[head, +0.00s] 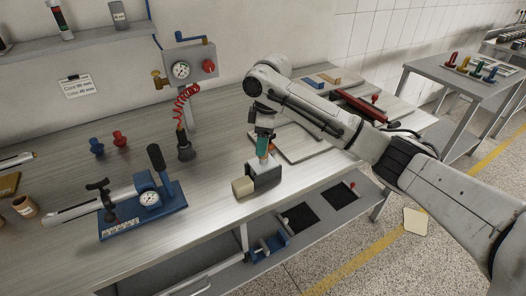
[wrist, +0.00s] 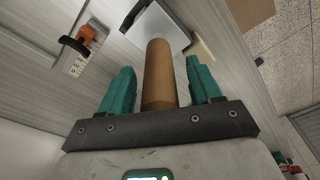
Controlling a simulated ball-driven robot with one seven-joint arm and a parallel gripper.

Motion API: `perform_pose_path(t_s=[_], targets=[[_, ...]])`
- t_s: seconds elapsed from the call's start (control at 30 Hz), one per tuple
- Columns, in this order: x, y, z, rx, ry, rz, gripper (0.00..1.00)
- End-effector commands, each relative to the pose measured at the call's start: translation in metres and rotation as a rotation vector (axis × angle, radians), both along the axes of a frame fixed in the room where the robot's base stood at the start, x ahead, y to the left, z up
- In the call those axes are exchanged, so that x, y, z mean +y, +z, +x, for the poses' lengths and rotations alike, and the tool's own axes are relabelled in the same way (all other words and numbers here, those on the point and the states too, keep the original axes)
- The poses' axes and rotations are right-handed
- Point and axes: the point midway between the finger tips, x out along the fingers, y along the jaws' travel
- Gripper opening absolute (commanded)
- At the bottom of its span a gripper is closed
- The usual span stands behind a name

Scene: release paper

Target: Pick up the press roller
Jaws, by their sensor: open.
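What I take for the press roller shows in the wrist view as a brown wooden cylindrical handle (wrist: 160,88) rising from a pale grey block-like part (wrist: 170,28). In the head view the grey block (head: 264,178) stands near the bench's front edge, with a cream piece (head: 243,188) at its left side. My gripper (head: 263,147) is directly above the block, pointing down. In the wrist view its teal fingers (wrist: 158,68) are open, one on each side of the handle, with a visible gap on both sides. In the head view the handle is mostly hidden by the fingers.
A blue lever gauge device (head: 145,208) stands left on the bench. A red coiled hose (head: 186,104) hangs behind it from a gauge panel (head: 182,70). Grey boards (head: 300,142) lie behind and right of my gripper. The bench's front edge is close to the block.

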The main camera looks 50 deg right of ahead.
Motion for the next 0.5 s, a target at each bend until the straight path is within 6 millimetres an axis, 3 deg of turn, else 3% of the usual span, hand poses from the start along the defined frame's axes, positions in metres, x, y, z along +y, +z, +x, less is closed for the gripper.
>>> perform_pose_path(t_s=[0.17,0.5], targets=[[-0.0001,-0.0001,0.0,0.0,0.0,0.0,0.62],[-0.0001,0.0002,0.0,0.0,0.0,0.0,0.3]])
